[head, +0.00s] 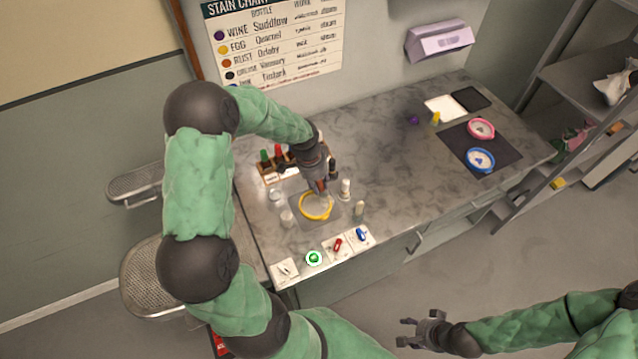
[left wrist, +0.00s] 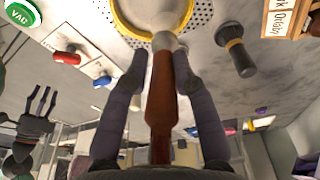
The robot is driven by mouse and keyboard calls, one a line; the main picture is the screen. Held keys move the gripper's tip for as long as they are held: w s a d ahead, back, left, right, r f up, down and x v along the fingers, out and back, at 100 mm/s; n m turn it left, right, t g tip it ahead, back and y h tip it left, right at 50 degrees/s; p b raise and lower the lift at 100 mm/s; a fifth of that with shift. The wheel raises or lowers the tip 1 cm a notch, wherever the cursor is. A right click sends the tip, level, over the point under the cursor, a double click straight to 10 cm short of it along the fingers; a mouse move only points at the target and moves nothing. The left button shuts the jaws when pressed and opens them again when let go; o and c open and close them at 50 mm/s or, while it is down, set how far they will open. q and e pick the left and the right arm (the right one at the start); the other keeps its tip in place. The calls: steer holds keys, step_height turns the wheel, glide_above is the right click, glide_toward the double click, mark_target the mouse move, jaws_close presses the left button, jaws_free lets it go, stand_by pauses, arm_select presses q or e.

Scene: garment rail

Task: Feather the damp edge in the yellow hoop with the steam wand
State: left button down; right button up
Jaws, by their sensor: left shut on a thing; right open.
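The yellow hoop (head: 316,220) lies on a grey perforated plate on the counter, with pale cloth inside it. Its rim also shows at the top of the left wrist view (left wrist: 124,25). My left gripper (head: 319,184) is over the hoop, shut on the steam wand (left wrist: 161,110), which has a red-brown handle and a pale head. The wand's head overlaps the hoop's near edge in the left wrist view; I cannot tell whether it touches the cloth. The damp edge is not distinguishable. My right gripper (head: 407,332) is open and empty, away from the counter at bottom right.
A bottle rack (head: 272,178) stands behind the hoop, with small bottles beside it. Several tiles with a green button (head: 314,258) and red and blue items line the front edge. The middle counter is clear.

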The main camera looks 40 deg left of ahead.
arm_select(q)
steer(key=shift+r+p, duration=2.2)
steer(key=shift+r, duration=1.25)
steer(key=shift+f, duration=0.15)
